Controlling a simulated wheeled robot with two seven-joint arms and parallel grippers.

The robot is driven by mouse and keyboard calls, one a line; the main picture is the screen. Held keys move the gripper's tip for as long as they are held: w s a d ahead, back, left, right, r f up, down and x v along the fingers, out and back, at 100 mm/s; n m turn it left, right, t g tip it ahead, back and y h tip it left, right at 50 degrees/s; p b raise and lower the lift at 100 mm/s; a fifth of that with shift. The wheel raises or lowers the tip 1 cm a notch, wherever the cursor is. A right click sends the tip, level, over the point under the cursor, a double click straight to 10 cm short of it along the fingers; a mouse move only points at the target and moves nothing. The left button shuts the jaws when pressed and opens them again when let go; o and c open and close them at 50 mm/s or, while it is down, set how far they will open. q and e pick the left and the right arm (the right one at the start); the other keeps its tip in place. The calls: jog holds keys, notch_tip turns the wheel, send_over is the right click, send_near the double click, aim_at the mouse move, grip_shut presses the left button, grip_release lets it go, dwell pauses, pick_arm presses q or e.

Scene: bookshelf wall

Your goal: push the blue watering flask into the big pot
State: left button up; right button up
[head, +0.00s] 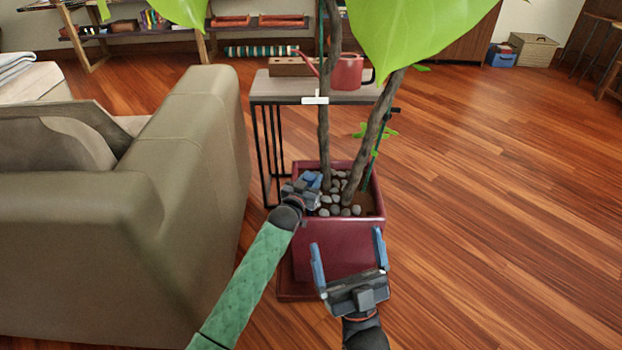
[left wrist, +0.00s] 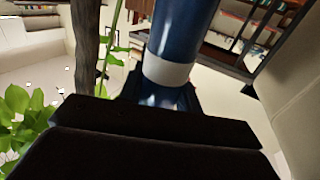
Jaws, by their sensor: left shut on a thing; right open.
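The big pot (head: 310,250) is a square dark red planter with grey stones, soil and twisted trunks in it. My left gripper (head: 312,184) is over the pot's left part, close above the stones. In the left wrist view it is shut on the blue watering flask (left wrist: 183,35), a blue cylinder with a pale band. In the head view I cannot tell the flask's blue from the gripper's blue fingers, and the flask's tip is hidden. My right gripper (head: 348,246) is open and empty, in front of the pot's near wall.
A beige sofa (head: 190,130) stands close on the left. Behind the pot is a small side table (head: 275,88) with a red watering can (head: 347,72). Large leaves (head: 415,35) hang across the top. The wooden floor (head: 500,200) on the right is clear.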

pick_arm(q)
jog(key=shift+f+b, duration=0.35)
jog(key=shift+f, duration=0.65)
jog(key=o, duration=1.1)
jog(key=shift+c, duration=0.2)
jog(key=shift+o, duration=0.4)
jog(key=o, duration=0.3)
